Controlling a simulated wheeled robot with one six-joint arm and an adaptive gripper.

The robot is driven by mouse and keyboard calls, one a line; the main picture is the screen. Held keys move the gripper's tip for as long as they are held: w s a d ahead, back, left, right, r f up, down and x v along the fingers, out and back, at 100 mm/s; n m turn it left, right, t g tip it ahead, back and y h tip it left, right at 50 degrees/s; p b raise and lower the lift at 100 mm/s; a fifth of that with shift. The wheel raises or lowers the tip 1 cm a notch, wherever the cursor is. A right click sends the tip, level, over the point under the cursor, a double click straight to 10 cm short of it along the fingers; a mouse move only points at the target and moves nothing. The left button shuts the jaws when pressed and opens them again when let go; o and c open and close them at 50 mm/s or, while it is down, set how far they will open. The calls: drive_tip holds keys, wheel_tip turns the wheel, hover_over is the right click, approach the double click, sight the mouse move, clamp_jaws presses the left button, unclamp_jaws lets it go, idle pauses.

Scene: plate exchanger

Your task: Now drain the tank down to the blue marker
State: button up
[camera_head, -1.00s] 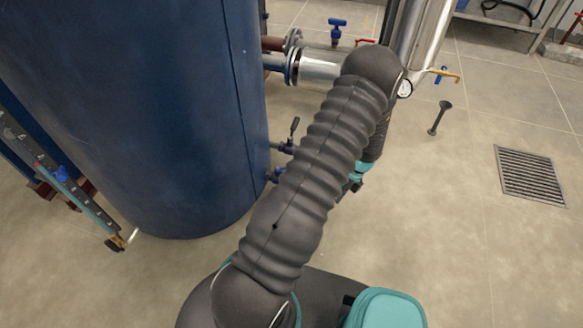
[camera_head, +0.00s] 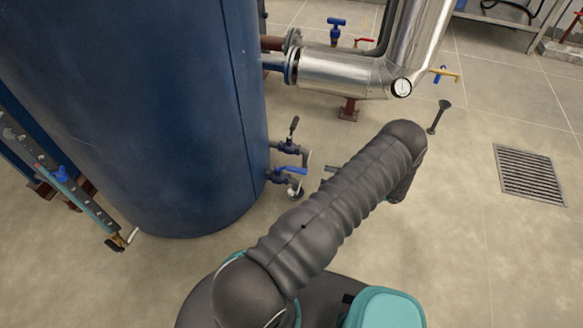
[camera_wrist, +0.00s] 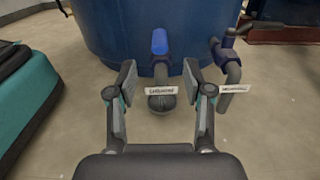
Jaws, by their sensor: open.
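The blue tank (camera_head: 150,110) fills the left of the head view. A blue marker (camera_head: 62,173) sits on the level gauge (camera_head: 40,155) at its left. Low on the tank are two valves, one with a blue handle (camera_head: 291,170) and one with a black handle (camera_head: 293,126). In the wrist view the blue handle (camera_wrist: 160,42) stands straight ahead, above a labelled outlet (camera_wrist: 161,101). The labelled second outlet pipe (camera_wrist: 233,78) is to its right. My gripper (camera_wrist: 160,80) is open and empty, its fingers framing the blue-handled valve from the near side. The liquid level is not readable.
The floor between is clear.

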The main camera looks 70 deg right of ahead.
sight(288, 167)
drive_tip(key=w, duration=1.3)
drive_tip(key=shift+w+a, duration=0.15)
drive_tip(key=shift+w, duration=0.1)
drive_tip(key=shift+c, duration=0.2)
clamp_jaws()
